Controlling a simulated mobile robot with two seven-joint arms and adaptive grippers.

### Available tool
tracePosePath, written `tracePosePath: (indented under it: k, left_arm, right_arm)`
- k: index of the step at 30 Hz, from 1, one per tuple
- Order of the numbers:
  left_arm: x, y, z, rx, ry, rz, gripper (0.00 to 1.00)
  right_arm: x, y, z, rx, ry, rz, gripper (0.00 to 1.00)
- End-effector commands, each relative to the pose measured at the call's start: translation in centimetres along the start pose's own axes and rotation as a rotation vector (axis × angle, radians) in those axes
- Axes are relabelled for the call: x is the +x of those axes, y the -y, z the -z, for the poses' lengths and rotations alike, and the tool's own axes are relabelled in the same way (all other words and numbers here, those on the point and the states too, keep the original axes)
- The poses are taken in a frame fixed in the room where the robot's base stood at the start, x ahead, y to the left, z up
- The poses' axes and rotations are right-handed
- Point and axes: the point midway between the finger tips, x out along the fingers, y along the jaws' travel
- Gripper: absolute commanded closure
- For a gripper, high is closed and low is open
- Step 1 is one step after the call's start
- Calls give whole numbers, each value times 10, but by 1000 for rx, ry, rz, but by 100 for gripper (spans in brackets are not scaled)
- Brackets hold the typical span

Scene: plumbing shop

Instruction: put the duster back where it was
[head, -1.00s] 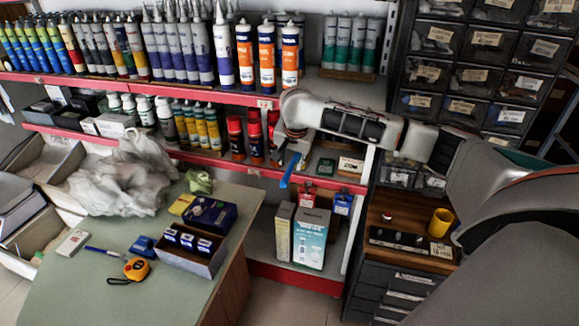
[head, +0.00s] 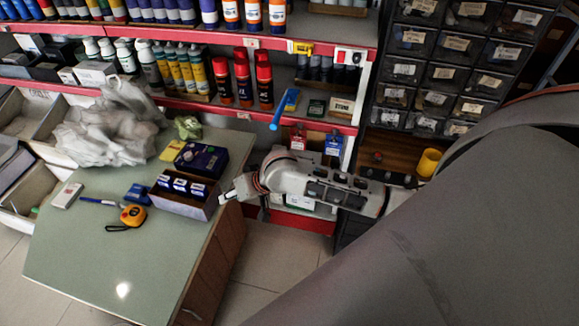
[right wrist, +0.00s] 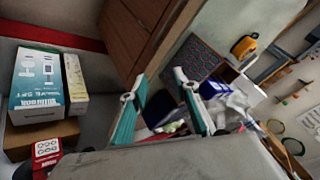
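A blue stick-like item (head: 279,109), which looks like the duster's handle, lies on the middle red-edged shelf and sticks out over its front edge. Its far end is hard to make out. My right gripper (head: 226,196) is below and left of it, apart from it, beside the right edge of the green-topped counter, near the box of small blue-and-white packs. In the right wrist view my right gripper (right wrist: 160,76) has its two teal-padded fingers spread, with nothing held between them. My left gripper is out of view.
The green counter (head: 110,262) holds an orange tape measure (head: 133,215), a blue pen, a dark blue box (head: 201,160) and plastic bags (head: 110,130). Red-capped cans (head: 243,78) stand left of the blue item. Drawer cabinets (head: 440,60) are at right.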

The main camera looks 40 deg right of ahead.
Motion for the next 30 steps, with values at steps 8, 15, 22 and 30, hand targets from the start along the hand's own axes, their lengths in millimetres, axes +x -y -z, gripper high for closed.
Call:
tracePosePath:
  k: [8, 15, 22, 30]
  left_arm:
    - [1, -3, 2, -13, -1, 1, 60]
    - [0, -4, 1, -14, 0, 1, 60]
    - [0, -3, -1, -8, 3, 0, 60]
    - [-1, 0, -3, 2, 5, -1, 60]
  right_arm:
    - [2, -1, -98, -186, -139, 57, 70]
    - [-29, -42, -174, -393, -249, -59, 70]
    - [-60, -74, -217, -547, -274, -170, 70]
    - [-66, -79, -223, -580, -275, -189, 70]
